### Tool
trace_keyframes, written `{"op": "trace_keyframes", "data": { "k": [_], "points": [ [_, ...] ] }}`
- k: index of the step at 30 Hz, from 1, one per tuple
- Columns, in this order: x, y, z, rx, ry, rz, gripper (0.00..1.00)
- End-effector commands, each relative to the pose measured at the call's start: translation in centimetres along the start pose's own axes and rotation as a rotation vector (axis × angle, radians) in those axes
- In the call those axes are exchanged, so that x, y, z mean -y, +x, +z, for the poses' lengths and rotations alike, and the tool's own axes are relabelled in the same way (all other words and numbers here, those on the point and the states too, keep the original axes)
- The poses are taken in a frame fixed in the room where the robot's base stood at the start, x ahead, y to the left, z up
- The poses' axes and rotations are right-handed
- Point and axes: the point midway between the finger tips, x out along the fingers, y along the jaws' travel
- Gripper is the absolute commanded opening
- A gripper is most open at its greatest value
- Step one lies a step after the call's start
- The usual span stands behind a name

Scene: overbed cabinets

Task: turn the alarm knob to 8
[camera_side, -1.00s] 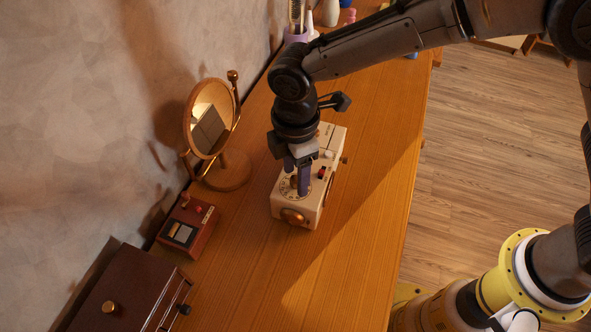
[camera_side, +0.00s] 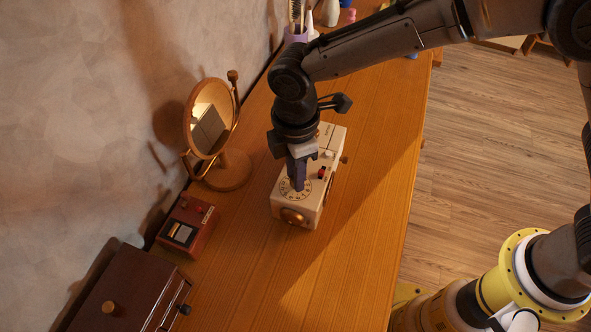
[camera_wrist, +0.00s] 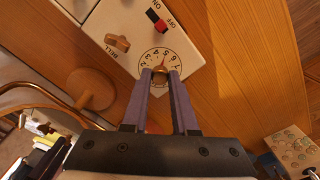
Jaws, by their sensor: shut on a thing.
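The cream alarm box (camera_side: 312,204) stands on the wooden counter. Its alarm dial, a ring of printed numbers (camera_side: 286,188) on the top face, also shows in the wrist view (camera_wrist: 145,62). My gripper (camera_side: 299,186) points down over the dial. In the wrist view, my gripper (camera_wrist: 161,74) has its two purple fingers shut on the small brass alarm knob (camera_wrist: 160,73) at the dial's centre. The fingers hide the near part of the dial and its numbers. The knob's pointer seems to face near 5, but it is too small to be sure.
The box also has a red ON/OFF switch (camera_wrist: 157,18) and a wooden BELL knob (camera_wrist: 117,43). A round mirror (camera_side: 210,118), a red box (camera_side: 188,228) and a dark brown cabinet (camera_side: 130,288) stand left of it. The counter to the right is clear.

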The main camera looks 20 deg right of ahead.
Motion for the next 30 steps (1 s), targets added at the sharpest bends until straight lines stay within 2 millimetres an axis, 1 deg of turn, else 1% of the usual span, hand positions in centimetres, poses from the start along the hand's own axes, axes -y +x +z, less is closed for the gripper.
{"op": "trace_keyframes", "data": {
  "k": [8,30],
  "points": [
    [0.00,-0.08,-0.02,-0.001,0.169,0.001,0.00],
    [-0.01,-0.10,-0.02,-0.001,0.867,0.000,0.00]
  ]
}}
